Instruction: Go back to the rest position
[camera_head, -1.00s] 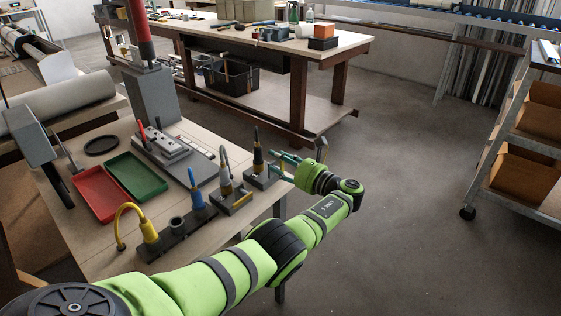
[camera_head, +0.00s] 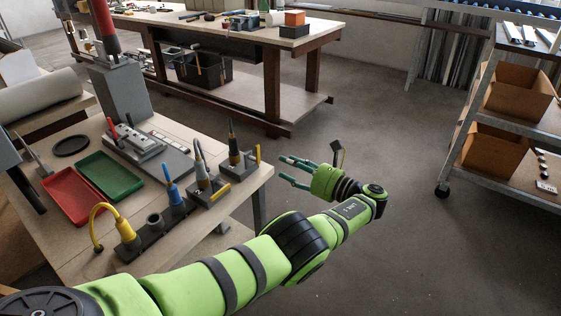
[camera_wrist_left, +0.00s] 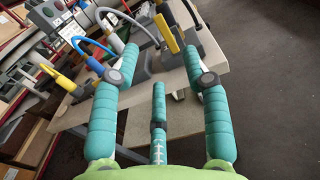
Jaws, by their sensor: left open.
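My left gripper (camera_head: 290,171) is at the end of the green arm that comes in from the left in the head view. It is over the open floor, just right of the workbench (camera_head: 75,225), apart from it and from everything on it. In the left wrist view my left gripper (camera_wrist_left: 165,65) shows its teal fingers spread wide with nothing between them. The bench edge and the tools on it lie beyond the fingertips. My right gripper is in neither view.
The bench holds a red tray (camera_head: 70,193), a green tray (camera_head: 108,175) and several upright tools in dark holders, among them a blue-handled tool (camera_head: 172,188). A shelf cart (camera_head: 497,120) with cardboard boxes stands at the right. The floor between is clear.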

